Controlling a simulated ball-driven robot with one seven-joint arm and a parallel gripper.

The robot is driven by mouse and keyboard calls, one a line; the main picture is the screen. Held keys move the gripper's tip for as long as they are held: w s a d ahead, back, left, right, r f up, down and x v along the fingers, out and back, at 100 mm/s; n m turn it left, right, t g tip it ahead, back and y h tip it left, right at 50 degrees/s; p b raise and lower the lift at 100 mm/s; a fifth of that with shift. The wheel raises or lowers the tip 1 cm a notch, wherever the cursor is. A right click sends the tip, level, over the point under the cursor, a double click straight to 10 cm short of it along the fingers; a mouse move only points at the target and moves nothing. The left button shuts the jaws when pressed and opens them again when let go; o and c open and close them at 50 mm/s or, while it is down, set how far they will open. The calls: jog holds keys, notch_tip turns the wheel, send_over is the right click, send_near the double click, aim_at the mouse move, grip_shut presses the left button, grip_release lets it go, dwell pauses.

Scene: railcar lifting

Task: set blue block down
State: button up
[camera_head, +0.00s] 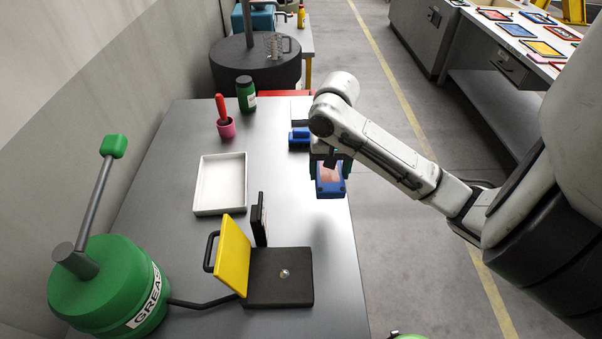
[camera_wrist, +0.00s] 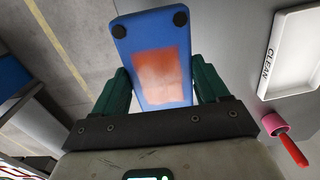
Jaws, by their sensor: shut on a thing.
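The blue block (camera_head: 330,186) has a worn orange-red patch on its face. It is in my gripper (camera_head: 333,164), at the right edge of the grey table in the head view. In the wrist view the block (camera_wrist: 157,35) stands between the green fingers of my gripper (camera_wrist: 163,88), with its patched face and two dark round feet toward the camera. My gripper is shut on it. I cannot tell for certain whether the block touches the table. My arm hides part of the block's far end.
A white tray (camera_head: 197,197), marked CLEAN in the wrist view, lies left of the block. A second blue item (camera_head: 299,138) is just behind my gripper. A yellow-lidded black box (camera_head: 290,292) and a green grease drum (camera_head: 105,290) stand in front.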

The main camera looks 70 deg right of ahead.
jog(key=w+d+f, duration=0.2)
jog(key=w, duration=0.1)
jog(key=w+d+f+b, duration=0.1)
jog(key=shift+w+d, duration=0.4)
jog(key=shift+w+d+r+p, duration=0.1)
jog(key=shift+w+d+p, duration=0.1)
jog(key=shift+w+p, duration=0.1)
jog(key=f, duration=0.1)
jog(key=w+d+f+b, duration=0.1)
jog(key=f+b, duration=0.1)
jog(key=f, duration=0.1)
jog(key=shift+w+d, duration=0.15)
jog(key=shift+d, duration=0.1)
jog(key=shift+w+d+f+b, duration=0.6)
jog(key=shift+f+b, duration=0.2)
jog(key=shift+b, duration=0.15)
jog(key=shift+w+d+f+p, duration=0.1)
jog(key=shift+f+p, duration=0.1)
jog(key=shift+f, duration=0.6)
jog(key=shift+w+d+f+p, duration=0.1)
jog(key=shift+f+p, duration=0.05)
jog(key=shift+f, duration=0.65)
jog(key=shift+a+f, duration=0.1)
